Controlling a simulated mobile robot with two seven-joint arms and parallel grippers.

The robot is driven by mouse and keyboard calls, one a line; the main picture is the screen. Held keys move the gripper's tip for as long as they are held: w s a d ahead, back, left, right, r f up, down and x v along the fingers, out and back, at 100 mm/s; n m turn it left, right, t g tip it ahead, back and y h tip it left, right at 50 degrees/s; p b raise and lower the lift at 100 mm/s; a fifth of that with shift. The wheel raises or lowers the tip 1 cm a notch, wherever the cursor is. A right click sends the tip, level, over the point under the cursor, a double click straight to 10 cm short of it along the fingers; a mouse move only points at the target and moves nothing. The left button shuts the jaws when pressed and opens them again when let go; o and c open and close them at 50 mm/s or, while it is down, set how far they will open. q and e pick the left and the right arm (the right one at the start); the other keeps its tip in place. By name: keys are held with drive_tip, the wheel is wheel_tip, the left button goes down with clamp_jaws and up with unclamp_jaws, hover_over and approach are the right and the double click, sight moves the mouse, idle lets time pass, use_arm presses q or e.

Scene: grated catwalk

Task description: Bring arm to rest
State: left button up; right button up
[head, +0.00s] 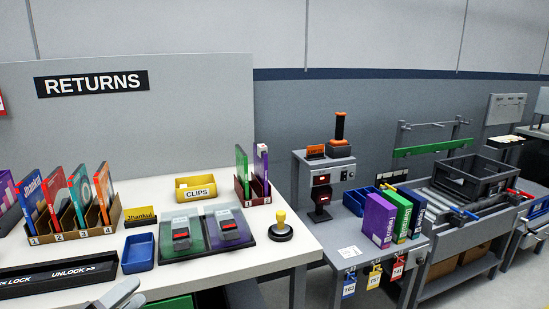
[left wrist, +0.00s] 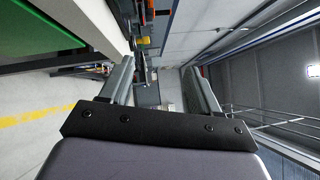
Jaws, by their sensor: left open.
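My left gripper (head: 120,299) shows at the bottom left of the head view, low in front of the white returns table (head: 215,262). In the left wrist view its two fingers (left wrist: 162,88) stand wide apart with nothing between them, so it is open and empty. Beyond the fingers the wrist view shows floor and walls. The fingertips touch nothing that I can see. My right gripper is in neither view.
The table holds a slotted rack (head: 75,222) of upright cases, a blue tray (head: 138,252), a yellow clips bin (head: 195,188) and a stamp (head: 281,226). A black lock bar (head: 55,277) lies near the front edge. A grey bench (head: 350,240) stands right.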

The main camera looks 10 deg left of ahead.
use_arm(q)
drive_tip(key=s+d+f+n+g+y, duration=0.2)
drive_tip(key=s+d+f+n, duration=0.5)
drive_tip(key=f+n, duration=0.4)
drive_tip(key=s+d+f+n+g+y, duration=0.3)
drive_tip(key=s+d+f+n+g, duration=0.2)
drive_tip(key=s+d+f+n, duration=0.2)
wheel_tip(320, 180, down, 4)
drive_tip(key=s+n, duration=0.2)
drive_tip(key=n, duration=0.2)
drive_tip(key=shift+d+n+g, duration=0.25)
drive_tip(key=shift+n+g, duration=0.05)
drive_tip(key=shift+n, duration=0.1)
